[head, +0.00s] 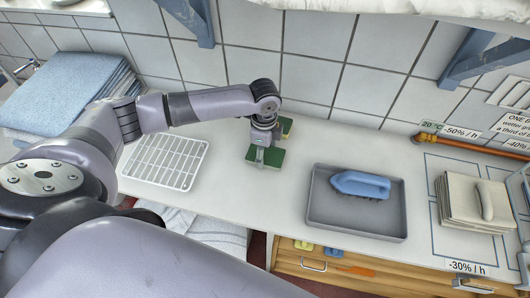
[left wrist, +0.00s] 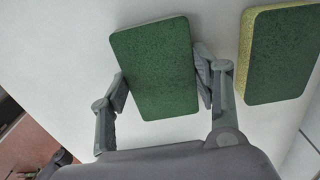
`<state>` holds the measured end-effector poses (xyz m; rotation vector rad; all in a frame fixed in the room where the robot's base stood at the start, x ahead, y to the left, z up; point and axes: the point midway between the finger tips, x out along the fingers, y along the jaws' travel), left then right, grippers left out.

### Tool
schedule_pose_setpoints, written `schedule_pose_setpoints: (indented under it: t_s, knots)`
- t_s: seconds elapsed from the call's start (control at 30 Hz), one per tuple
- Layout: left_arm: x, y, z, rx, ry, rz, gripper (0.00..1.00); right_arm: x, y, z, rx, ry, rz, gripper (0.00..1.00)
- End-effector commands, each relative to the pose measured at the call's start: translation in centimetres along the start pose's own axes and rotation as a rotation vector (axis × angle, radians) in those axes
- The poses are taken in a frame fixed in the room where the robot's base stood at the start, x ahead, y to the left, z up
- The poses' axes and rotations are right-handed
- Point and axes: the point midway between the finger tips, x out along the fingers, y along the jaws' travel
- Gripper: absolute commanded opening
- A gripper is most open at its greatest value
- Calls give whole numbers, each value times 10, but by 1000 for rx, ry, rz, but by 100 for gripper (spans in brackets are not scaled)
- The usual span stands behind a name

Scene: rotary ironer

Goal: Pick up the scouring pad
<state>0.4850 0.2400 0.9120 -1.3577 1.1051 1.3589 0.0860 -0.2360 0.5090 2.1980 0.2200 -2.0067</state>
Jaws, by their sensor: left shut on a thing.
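My left gripper (head: 262,153) points down over the white counter. It is shut on a green scouring pad (head: 274,159), which also shows between the two fingers in the left wrist view (left wrist: 155,65). One finger presses each long side of the pad. I cannot tell whether the pad touches the counter or is slightly above it. A second block (left wrist: 283,55), green with a yellow side, lies just right of the gripper in the left wrist view. In the head view this block (head: 286,127) is behind the gripper and partly hidden. My right gripper is not in view.
A white wire rack (head: 165,162) lies left of the gripper. A grey tray (head: 353,228) with a blue brush (head: 361,185) stands to the right. Folded blue cloths (head: 62,85) are at the far left, and a pale stack (head: 465,202) is at the right. Counter between pad and tray is clear.

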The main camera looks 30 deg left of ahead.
Motion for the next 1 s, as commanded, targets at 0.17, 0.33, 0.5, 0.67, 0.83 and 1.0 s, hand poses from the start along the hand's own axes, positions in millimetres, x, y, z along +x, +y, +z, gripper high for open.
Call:
schedule_pose_setpoints:
  t_s: [0.17,0.33,0.5,0.67,0.83,1.0]
  knots:
    - [-11,-1,0,-1,1,-2,47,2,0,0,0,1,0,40]
    - [-38,-2,0,0,2,-5,47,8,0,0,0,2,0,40]
    - [-85,-2,0,1,3,-8,47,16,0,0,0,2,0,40]
    - [-132,-2,-1,0,4,-8,47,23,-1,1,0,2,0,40]
    - [-170,-1,0,0,2,-4,47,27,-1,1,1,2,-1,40]
    - [-192,-1,-1,0,2,-1,47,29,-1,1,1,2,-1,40]
